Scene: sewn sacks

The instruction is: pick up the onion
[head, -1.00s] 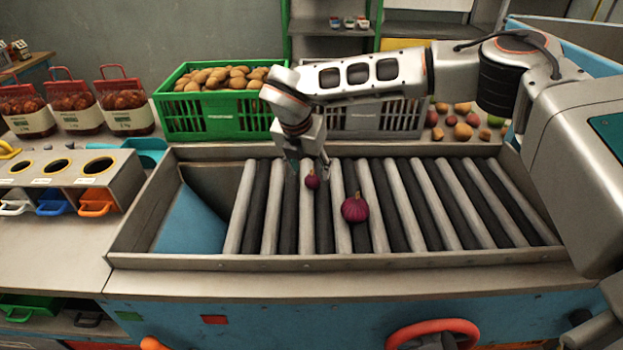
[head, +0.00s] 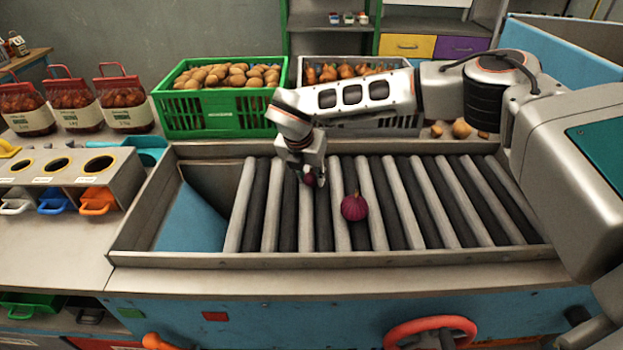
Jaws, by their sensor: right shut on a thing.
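A small purple onion (head: 310,179) is between the fingertips of my right gripper (head: 312,176), which is shut on it over the left-middle part of the roller table. The fingers hide part of this onion. I cannot tell whether it still touches the rollers. A larger purple onion (head: 354,207) lies on the rollers to the right of the gripper, apart from it. My left gripper does not show.
The roller table has a raised metal rim (head: 330,262), with a blue chute (head: 190,222) at its left end. Netted sacks (head: 125,105) stand at the left.

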